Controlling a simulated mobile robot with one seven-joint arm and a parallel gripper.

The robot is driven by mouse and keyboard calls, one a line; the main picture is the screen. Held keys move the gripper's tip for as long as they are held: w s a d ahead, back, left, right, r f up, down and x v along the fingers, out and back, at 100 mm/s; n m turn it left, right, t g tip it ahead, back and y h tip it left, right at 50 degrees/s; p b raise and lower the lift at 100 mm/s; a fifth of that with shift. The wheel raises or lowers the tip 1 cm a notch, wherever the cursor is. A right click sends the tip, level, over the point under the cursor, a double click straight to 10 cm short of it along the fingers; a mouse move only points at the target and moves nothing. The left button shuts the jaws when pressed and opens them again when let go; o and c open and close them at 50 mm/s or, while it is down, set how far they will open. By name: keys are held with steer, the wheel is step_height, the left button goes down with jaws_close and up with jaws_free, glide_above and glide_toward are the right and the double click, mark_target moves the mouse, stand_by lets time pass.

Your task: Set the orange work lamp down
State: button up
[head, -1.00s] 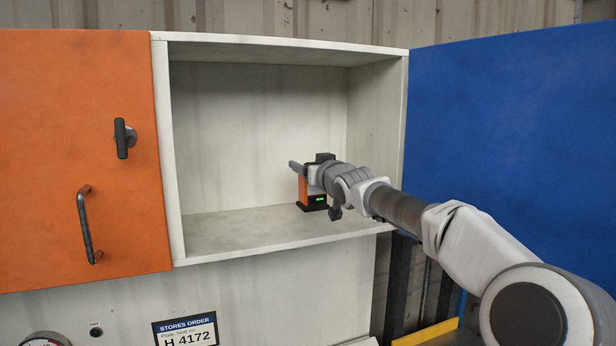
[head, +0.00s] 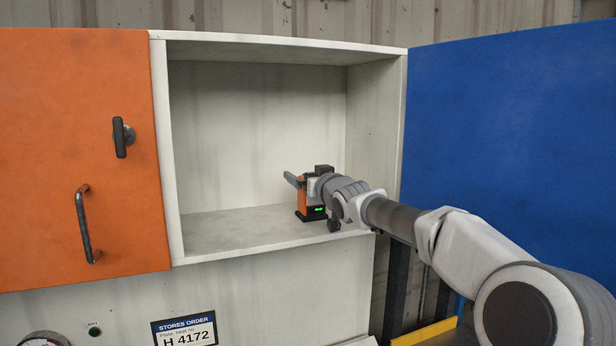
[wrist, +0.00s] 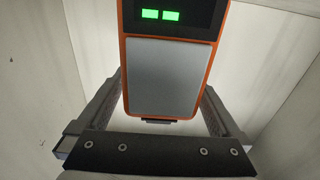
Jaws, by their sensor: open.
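The orange work lamp (head: 301,200) is upright in the open cabinet bay, towards the right, with its black base against the shelf (head: 225,232). A green light shows low on its front. My gripper (head: 305,181) is around the lamp's upper part, and one grey finger sticks out to the left. In the wrist view the lamp's grey panel with its orange rim (wrist: 168,78) lies between the two fingers of my gripper (wrist: 162,95), which is open. Two green marks show at the top there. My wrist hides part of the lamp in the head view.
An orange door (head: 60,170) with a handle closes the bay on the left. A blue panel (head: 510,130) stands on the right. Cabinet walls enclose the lamp, and the shelf left of it is clear. A stores order label (head: 185,330) is below.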

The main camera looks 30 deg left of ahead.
steer(key=shift+r, duration=0.15)
steer(key=b+v, duration=0.4)
steer(key=v, duration=0.8)
steer(key=shift+d, duration=0.1)
